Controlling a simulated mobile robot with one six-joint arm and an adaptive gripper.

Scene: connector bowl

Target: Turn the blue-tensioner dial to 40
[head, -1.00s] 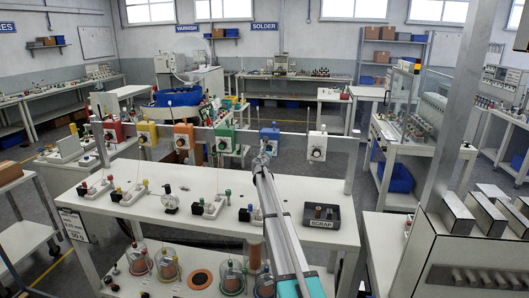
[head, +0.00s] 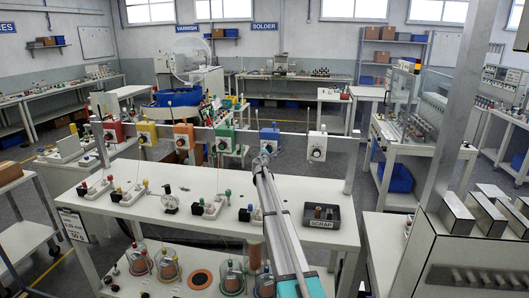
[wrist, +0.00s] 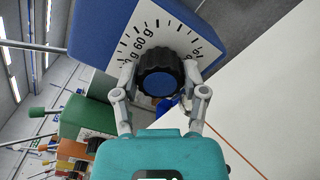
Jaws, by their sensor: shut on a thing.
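The blue tensioner (head: 270,133) hangs on the rail of the central bench, with my arm reaching up to it. In the wrist view its blue housing (wrist: 95,30) carries a white scale plate (wrist: 168,36) with black marks; "60 g" is readable near the top left of the dial. The dial (wrist: 160,84) is a black ribbed knob with a blue centre cap. My gripper (wrist: 160,78) is shut on the dial, one finger on each side. It also shows in the head view (head: 264,158). The dial's pointer and exact setting cannot be made out.
Green (head: 224,139), orange (head: 184,136), yellow (head: 147,133) and red (head: 113,131) tensioners hang to the left, a white one (head: 317,147) to the right. The bench (head: 285,190) below holds small fixtures and a black scrap tray (head: 335,216).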

